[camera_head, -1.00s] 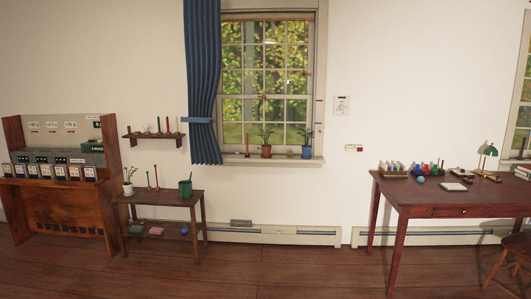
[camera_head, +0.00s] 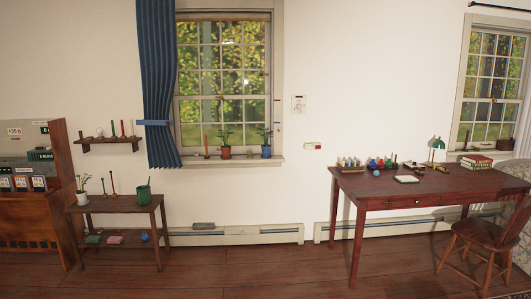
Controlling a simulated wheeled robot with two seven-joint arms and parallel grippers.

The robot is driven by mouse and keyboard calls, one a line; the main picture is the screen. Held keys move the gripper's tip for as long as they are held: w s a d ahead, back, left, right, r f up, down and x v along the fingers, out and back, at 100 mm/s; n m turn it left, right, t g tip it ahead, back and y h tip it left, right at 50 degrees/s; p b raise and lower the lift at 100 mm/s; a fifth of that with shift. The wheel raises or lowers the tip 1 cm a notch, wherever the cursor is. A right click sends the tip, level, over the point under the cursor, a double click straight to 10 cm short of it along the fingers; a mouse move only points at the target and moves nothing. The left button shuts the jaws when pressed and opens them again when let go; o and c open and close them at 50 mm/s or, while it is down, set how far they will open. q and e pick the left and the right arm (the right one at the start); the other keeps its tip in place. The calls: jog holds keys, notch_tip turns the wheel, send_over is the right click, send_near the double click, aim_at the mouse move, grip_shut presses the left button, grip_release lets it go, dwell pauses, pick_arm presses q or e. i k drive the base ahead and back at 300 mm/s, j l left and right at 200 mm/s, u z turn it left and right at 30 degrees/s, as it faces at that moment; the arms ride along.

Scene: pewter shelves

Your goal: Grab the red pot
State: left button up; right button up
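A reddish-brown pot (camera_head: 225,153) with a green plant stands on the sill of the middle window. A blue pot (camera_head: 266,152) with a plant stands to its right, and a thin upright stick-like object (camera_head: 206,147) is to its left. The pots are far off across the room. Neither of my grippers is in view.
A small two-tier table (camera_head: 118,204) with a green pot (camera_head: 144,195) and a white pot (camera_head: 82,199) stands left of the window. A red-brown desk (camera_head: 390,185) and a wooden chair (camera_head: 490,238) are at the right. Floor between is clear.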

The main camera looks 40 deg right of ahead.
aim_at(226, 149)
jog(key=i+l+z, duration=1)
jog(key=i, duration=0.25)
jog(key=i+z, duration=0.45)
jog(key=i, duration=1.4)
jog(key=i+l+u, duration=0.2)
jog(key=i, duration=0.5)
jog(key=i+u, duration=0.15)
jog(key=i, duration=0.5)
jog(key=i+l+u, duration=0.2)
jog(key=i+u, duration=0.15)
jog(key=i+l+u, duration=0.75)
jog(key=i+j, duration=0.05)
